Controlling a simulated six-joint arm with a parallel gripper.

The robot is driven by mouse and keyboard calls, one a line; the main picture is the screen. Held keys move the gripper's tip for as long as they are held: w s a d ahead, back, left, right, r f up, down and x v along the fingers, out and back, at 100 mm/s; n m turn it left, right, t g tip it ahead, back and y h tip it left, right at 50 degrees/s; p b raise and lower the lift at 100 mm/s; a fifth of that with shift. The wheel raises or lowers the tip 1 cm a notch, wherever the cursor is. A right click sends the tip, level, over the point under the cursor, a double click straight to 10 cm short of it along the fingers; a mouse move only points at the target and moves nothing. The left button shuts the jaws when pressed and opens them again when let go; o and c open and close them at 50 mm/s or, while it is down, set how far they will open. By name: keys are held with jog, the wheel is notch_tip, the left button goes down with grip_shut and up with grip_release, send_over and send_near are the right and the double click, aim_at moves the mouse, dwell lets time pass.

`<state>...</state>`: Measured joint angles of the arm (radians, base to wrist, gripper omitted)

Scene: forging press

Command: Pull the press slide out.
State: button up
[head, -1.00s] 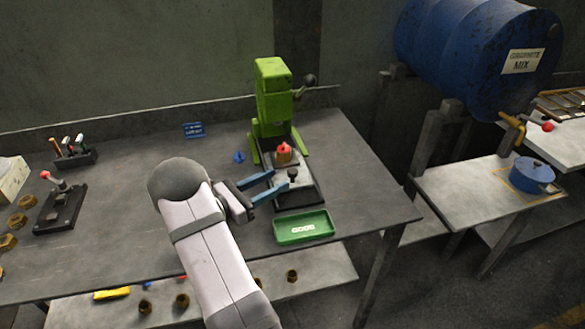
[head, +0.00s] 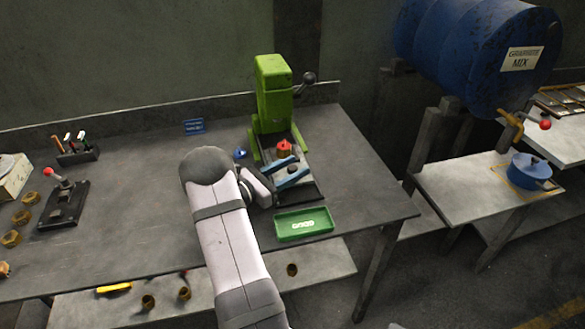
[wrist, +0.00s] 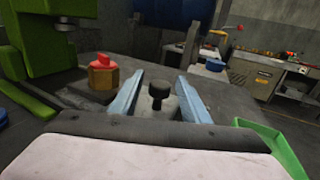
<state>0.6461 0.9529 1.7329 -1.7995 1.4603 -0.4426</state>
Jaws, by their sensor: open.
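The green press (head: 272,95) stands at the back of the bench. Its slide (wrist: 150,112) is a light grey plate with an upright black knob (wrist: 158,92). A brass hexagonal piece with a red top (head: 284,149) sits in front of the press column; it also shows in the wrist view (wrist: 102,76). My gripper (head: 287,169) has blue fingers and reaches in from the left. In the wrist view my gripper (wrist: 157,94) is open, with one finger on each side of the knob and gaps visible on both sides. The fingers partly hide the slide in the head view.
A green tray (head: 303,224) with pale pieces lies just in front of the press base. A small blue object (head: 239,154) lies left of the press. A red-knobbed lever fixture (head: 65,203) and brass nuts are far left. The bench between is clear.

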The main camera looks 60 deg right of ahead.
grip_shut()
jog(key=shift+s+a+p, duration=0.35)
jog(key=shift+s+a, duration=1.15)
grip_release()
